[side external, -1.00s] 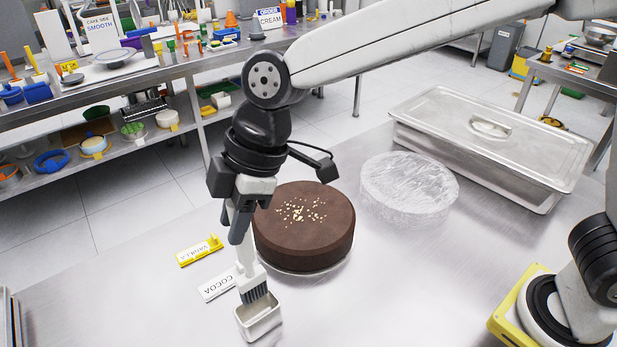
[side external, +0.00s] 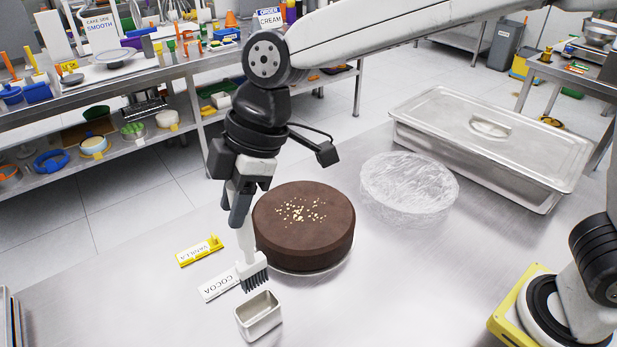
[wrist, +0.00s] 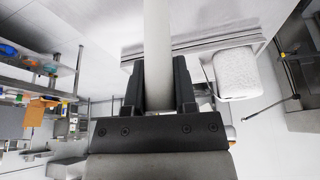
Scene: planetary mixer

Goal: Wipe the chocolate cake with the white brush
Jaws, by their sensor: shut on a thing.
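The chocolate cake (side external: 300,232) is a round brown cake with pale crumbs scattered on its top, on a thin board in the middle of the steel table. My gripper (side external: 238,215) is shut on the white brush (side external: 251,266) to the left of the cake. The brush hangs bristles down, tilted a little, with its dark bristles above and behind the small metal tin (side external: 259,318). In the wrist view the white handle (wrist: 157,55) stands between the two black fingers. The bristles are apart from the cake.
A yellow VANILLA label (side external: 200,251) and a white COCOA label (side external: 220,286) lie left of the cake. A clear wrapped round (side external: 409,188) and a lidded steel pan (side external: 490,145) stand to the right.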

